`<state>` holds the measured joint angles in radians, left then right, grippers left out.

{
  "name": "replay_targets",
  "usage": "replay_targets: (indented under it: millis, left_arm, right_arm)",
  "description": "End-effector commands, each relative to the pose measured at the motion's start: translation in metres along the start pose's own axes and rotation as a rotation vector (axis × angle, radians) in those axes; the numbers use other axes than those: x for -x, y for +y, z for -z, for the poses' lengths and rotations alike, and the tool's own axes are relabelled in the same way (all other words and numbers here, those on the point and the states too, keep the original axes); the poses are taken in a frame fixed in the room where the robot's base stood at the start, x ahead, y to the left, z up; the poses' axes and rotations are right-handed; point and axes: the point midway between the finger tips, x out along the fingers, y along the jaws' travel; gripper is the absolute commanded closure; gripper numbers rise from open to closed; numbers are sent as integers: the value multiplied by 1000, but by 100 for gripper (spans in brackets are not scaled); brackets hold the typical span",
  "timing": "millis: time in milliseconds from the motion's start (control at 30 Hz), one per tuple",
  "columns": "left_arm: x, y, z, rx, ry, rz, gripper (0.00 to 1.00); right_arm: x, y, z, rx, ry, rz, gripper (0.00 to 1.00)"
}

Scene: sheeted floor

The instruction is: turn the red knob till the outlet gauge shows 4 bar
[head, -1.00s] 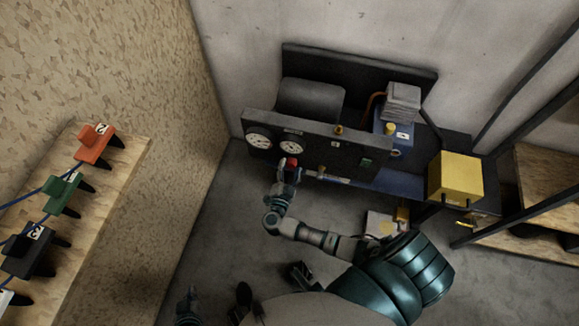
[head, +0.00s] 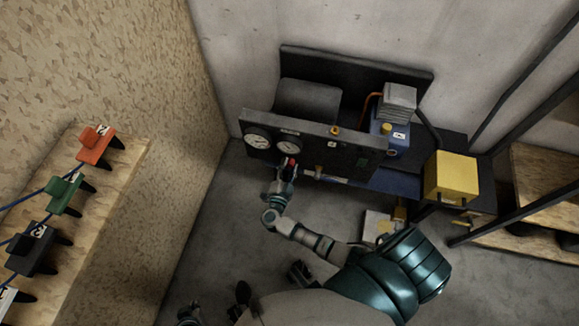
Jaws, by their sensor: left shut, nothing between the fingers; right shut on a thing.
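The red knob (head: 291,162) sits on the front of a dark panel (head: 316,143), below two round white gauges. One gauge (head: 257,141) is at the panel's left end and the other (head: 289,147) is just right of it. Their needles and labels are too small to read, so I cannot tell which is the outlet gauge. My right gripper (head: 287,169) is shut on the red knob and hides part of it. My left gripper (head: 189,315) is shut and empty at the bottom edge, far from the panel and partly cut off.
A yellow box (head: 451,177) stands at the right end of the unit. A wooden shelf (head: 110,184) with red, green and black clamp-like items is at left. A dark-framed rack (head: 530,205) stands at right. Floor left of my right arm is clear.

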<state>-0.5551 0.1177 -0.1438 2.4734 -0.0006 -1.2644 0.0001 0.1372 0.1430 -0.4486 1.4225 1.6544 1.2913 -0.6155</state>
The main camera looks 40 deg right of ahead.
Motion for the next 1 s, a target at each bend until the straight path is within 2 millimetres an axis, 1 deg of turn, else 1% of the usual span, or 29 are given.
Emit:
replay_targets:
  millis: [33, 67, 200, 300, 533, 567, 600, 633, 667, 933, 1000]
  left_arm:
    - [6, -2, -6, 1, -38, 4, 100]
    - [5, -2, -8, 1, -47, 4, 100]
    - [2, -1, -6, 1, -34, 3, 100]
    - [2, -1, -6, 1, -30, 3, 100]
    - [1, -1, -5, 1, -30, 3, 100]
    - [1, -1, -5, 1, -29, 3, 100]
    - [1, -1, -5, 1, -29, 3, 100]
    - [1, -1, -5, 1, -29, 3, 100]
    - [1, -1, -5, 1, -29, 2, 100]
    - [1, -1, -5, 1, -29, 3, 100]
    - [2, -2, -5, 1, -29, 3, 100]
  right_arm:
    - [1, -1, 2, -38, 1, -8, 96]
    - [1, 0, 1, -70, -1, -8, 96]
    - [0, 2, 0, -187, 1, -5, 96]
    - [0, 2, 0, -213, 1, -3, 96]
    - [0, 3, 0, -213, 1, -3, 96]
    - [0, 3, 0, -213, 1, -3, 59]
    - [0, 3, 0, -212, 1, -3, 49]
    - [0, 3, 0, -212, 1, -3, 42]
    - [0, 3, 0, -212, 1, -3, 36]
    - [0, 2, 0, -212, 0, -2, 36]
    - [3, 2, 0, -212, 0, -3, 36]
